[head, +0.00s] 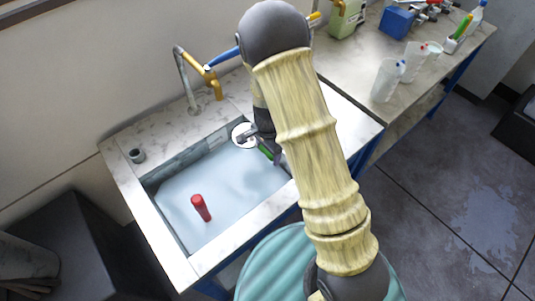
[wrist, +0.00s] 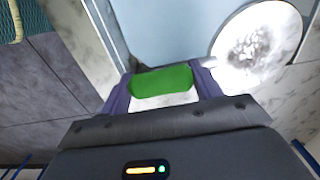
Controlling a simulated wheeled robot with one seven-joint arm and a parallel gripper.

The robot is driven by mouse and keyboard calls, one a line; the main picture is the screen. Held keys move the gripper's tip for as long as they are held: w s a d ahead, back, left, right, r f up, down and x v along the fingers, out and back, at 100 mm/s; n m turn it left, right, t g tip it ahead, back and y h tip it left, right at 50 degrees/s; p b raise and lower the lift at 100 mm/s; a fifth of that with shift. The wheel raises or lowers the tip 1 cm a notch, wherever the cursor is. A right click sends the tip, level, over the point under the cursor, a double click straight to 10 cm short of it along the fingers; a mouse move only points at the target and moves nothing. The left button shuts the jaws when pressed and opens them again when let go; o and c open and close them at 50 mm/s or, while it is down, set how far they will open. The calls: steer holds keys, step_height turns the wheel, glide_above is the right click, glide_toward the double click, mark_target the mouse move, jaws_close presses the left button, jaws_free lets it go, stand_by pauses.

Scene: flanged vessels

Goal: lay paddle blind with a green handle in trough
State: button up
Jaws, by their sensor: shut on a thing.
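The paddle blind has a green handle (wrist: 162,82), which sits between my two fingertips in the wrist view. My gripper (wrist: 160,88) is shut on this handle. A pale round disc (wrist: 238,50), apparently the blind's plate, shows right of the fingers; the disc also shows in the head view (head: 243,134), left of my gripper (head: 264,147). In the head view the blind appears over the trough's far right part; its height is unclear. The trough (head: 168,170) is a pale blue basin in a marble counter. My arm hides part of its right side.
A brass tap (head: 212,80) rises behind the trough. Clear cups (head: 386,80) stand on the bench at right. A teal ribbed round object (head: 265,265) is in front.

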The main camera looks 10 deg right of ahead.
steer(key=shift+f, duration=0.1)
stand_by(0.3)
steer(key=b, duration=1.7)
glide_above(268, 187)
step_height(268, 187, down, 19)
steer(key=shift+w+r, duration=0.15)
steer(key=shift+r, duration=0.05)
steer(key=shift+f, duration=0.55)
steer(key=shift+f, duration=0.4)
stand_by(1.8)
steer(key=o, duration=1.5)
step_height(268, 187, up, 17)
steer(key=shift+r+p, duration=0.2)
steer(key=shift+p, duration=0.8)
